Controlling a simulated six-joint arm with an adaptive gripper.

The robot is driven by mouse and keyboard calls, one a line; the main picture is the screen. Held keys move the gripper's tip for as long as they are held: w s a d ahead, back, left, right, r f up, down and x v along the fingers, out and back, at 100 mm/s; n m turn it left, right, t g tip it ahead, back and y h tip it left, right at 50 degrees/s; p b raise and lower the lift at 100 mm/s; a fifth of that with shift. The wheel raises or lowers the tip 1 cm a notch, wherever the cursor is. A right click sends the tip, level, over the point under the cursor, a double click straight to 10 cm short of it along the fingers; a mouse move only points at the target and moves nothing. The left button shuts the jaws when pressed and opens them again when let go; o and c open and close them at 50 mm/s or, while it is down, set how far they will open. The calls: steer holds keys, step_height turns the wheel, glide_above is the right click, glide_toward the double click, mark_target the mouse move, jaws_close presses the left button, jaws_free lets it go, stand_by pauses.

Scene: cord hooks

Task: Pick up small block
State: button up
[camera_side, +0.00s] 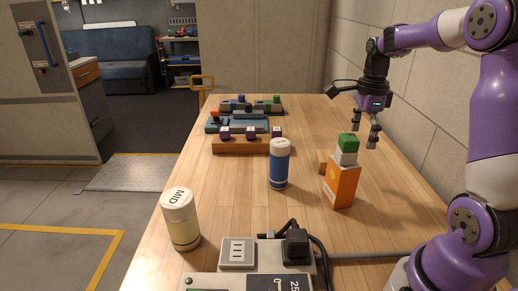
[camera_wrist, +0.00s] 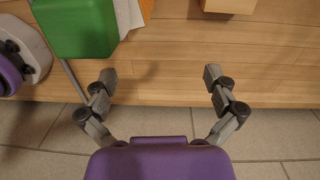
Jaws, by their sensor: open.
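A green block (camera_side: 348,142) sits on a white block (camera_side: 346,157) on top of an upright orange box (camera_side: 342,185). A small wooden block (camera_side: 322,168) shows beside the box, partly hidden by it in the side view. My gripper (camera_side: 367,128) is open and empty, in the air above and behind the box, pointing down. In the wrist view, my gripper (camera_wrist: 160,75) has bare table edge and floor between its fingers. The green block (camera_wrist: 76,26) is at the upper left there, and a wooden block (camera_wrist: 229,5) is cut off at the top edge.
A blue bottle (camera_side: 279,167) stands left of the orange box, and a cream bottle (camera_side: 180,220) stands near the front left edge. A wooden rack (camera_side: 241,147) and trays lie farther back. A power strip with a black plug (camera_side: 296,245) is in front. A wall runs along the right.

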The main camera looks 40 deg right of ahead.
steer(key=t, duration=0.1)
glide_toward(327, 156)
steer(key=shift+s+m+y, duration=0.15)
steer(key=shift+m+y, duration=0.15)
steer(key=shift+m, duration=0.1)
steer(key=shift+w+f, duration=0.25)
steer(key=shift+f, duration=0.05)
steer(key=f, duration=0.4)
steer(key=shift+w+a+f, duration=0.2)
steer(key=shift+w+f, duration=0.05)
steer(key=shift+f, duration=0.05)
steer(key=shift+t, duration=0.3)
step_height(327, 156, down, 5)
steer(key=shift+w+a+f, duration=0.1)
steer(key=shift+w+f, duration=0.05)
steer(key=c, duration=0.9)
